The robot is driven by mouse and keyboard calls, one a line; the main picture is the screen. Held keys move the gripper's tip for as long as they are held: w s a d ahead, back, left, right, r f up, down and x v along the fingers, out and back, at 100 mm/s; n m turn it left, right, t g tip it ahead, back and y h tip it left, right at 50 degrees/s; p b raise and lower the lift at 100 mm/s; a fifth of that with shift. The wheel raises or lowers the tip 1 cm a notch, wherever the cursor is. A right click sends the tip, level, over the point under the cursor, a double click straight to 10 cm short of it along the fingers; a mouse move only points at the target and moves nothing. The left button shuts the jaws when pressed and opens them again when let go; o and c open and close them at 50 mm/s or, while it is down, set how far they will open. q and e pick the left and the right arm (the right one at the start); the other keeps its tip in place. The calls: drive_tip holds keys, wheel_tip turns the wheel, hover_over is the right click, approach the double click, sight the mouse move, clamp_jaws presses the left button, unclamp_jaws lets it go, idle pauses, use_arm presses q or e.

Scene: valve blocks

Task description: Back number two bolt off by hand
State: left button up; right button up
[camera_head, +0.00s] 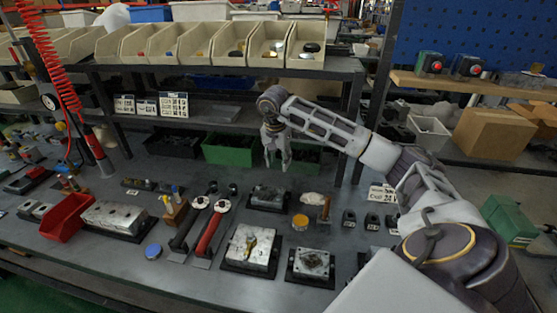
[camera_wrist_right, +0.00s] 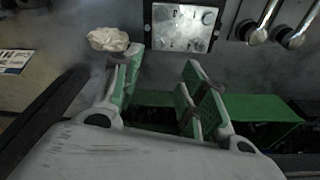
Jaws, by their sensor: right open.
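My right gripper (camera_head: 277,166) hangs fingers-down over the back of the bench, open and empty, in front of the green bins. A dark-based metal valve block (camera_head: 268,198) lies in front of and below it; in the right wrist view its plate with several bolt heads (camera_wrist_right: 186,26) shows beyond the open fingers (camera_wrist_right: 163,60), apart from them. A long block (camera_head: 115,216) is at left. I cannot read any bolt numbers. My left gripper is not in view.
A crumpled pale cloth (camera_head: 314,198) and orange round tin (camera_head: 300,222) are close by. A green bin (camera_head: 228,151) stands behind, under the shelf. A red tray (camera_head: 66,217) sits left.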

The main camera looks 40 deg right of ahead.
drive_tip(key=f, duration=0.1)
approach(281, 188)
drive_tip(key=f, duration=0.6)
drive_tip(key=shift+w+d, duration=0.2)
drive_tip(key=shift+d, duration=0.2)
drive_tip(key=shift+d+f, duration=0.1)
drive_tip(key=shift+f, duration=0.85)
drive_tip(key=c, duration=0.9)
drive_tip(key=shift+d, duration=0.1)
clamp_jaws()
drive_tip(key=shift+n, duration=1.9)
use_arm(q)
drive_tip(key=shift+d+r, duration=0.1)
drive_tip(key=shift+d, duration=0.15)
use_arm(e)
drive_tip(key=shift+n+t+y, duration=0.4)
drive_tip(key=shift+n, duration=1.2)
